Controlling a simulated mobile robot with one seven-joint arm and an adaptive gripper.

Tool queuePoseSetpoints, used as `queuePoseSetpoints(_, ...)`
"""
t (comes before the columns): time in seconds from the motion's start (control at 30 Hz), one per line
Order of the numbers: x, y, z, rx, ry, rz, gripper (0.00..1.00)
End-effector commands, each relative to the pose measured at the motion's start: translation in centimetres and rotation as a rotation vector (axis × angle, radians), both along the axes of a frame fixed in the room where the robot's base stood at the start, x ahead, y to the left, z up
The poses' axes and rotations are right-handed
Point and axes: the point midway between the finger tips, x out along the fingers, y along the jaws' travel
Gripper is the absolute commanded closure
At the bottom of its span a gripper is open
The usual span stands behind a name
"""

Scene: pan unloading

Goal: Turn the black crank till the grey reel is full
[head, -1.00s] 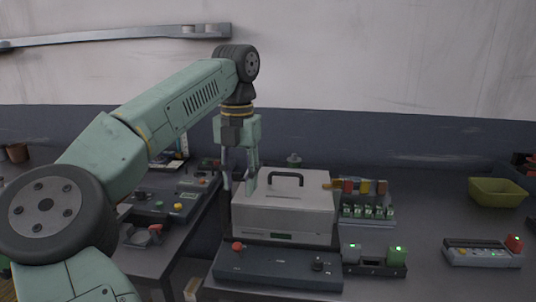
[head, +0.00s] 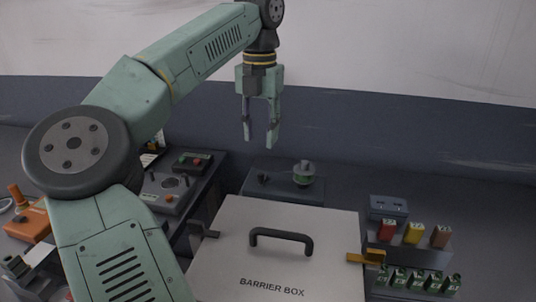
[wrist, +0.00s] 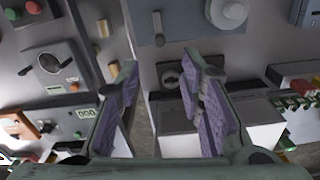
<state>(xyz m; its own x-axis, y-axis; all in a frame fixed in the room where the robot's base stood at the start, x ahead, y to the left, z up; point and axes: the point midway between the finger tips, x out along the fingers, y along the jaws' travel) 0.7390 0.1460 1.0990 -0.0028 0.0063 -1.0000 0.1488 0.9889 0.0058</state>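Behind the barrier box stands a dark grey unit (head: 255,188) with a small round reel (head: 303,170) on its right. A small dark upright part, which may be the black crank (head: 262,178), shows on its left. In the wrist view the reel (wrist: 228,12) is a pale disc at the top edge, and a small lever-like part (wrist: 157,28) sits left of it. How full the reel is cannot be told. My gripper (head: 260,142) points down, open and empty, above the unit and apart from it. It also shows in the wrist view (wrist: 160,70).
The white barrier box (head: 225,265) with its black handle (head: 281,240) fills the front. An orange latch (head: 365,258) is at its right. Coloured blocks (head: 413,234) and small green parts (head: 420,280) stand further right. A control panel (head: 170,190) lies left.

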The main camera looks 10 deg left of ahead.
Motion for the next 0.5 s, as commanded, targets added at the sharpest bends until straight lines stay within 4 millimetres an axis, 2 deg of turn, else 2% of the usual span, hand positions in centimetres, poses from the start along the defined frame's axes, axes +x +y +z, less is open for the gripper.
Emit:
queuePoseSetpoints(0.13,0.0,0.0,-0.3,0.0,0.0,0.0,0.65)
queuePoseSetpoints(0.23,0.0,0.1,-1.3,0.0,0.002,-0.001,0.65)
queuePoseSetpoints(0.5,-0.1,0.1,-6.3,-0.001,0.004,0.0,0.65)
